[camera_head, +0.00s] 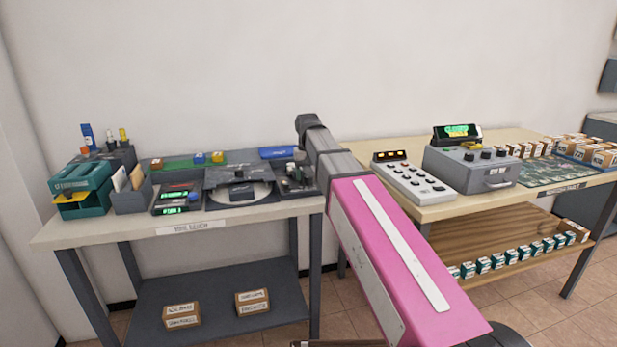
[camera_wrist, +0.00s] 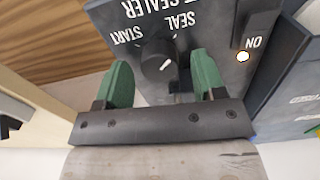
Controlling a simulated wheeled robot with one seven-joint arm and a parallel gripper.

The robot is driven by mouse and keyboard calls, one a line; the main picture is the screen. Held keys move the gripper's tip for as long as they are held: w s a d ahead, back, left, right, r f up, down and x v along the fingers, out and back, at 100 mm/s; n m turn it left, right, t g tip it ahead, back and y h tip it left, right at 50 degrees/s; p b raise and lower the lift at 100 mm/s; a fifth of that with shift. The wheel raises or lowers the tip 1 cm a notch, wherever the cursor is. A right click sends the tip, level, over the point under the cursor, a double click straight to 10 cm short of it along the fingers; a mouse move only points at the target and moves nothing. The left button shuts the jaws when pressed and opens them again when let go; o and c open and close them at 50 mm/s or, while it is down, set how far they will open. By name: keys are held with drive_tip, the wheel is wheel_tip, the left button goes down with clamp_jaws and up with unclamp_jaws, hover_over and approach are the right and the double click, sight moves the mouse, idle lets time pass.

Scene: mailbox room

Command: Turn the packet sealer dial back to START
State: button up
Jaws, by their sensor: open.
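The dark packet sealer (camera_wrist: 205,45) fills the upper middle of the wrist view, its lettering upside down or slanted. Its round dial (camera_wrist: 154,56) sits below the START and SEAL labels. The dial's white mark slants up to the right, toward the SEAL side and away from START. My gripper (camera_wrist: 163,80) is open. Its green fingers stand on either side of the dial, with gaps visible in this view; any contact is unclear. In the head view my arm covers the area by the left bench's right end, and my fingertips and the dial cannot be made out.
A lit white lamp (camera_wrist: 243,56) and ON switch are right of the dial. A grey-blue case (camera_wrist: 292,100) stands close by. The left bench (camera_head: 105,235) holds trays and devices. The right table (camera_head: 437,210) holds a keypad unit (camera_head: 412,183) and grey box (camera_head: 470,170).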

drive_tip(key=shift+f, duration=0.45)
drive_tip(key=c, duration=0.9)
drive_tip(key=shift+n, duration=0.3)
drive_tip(key=n, duration=1.3)
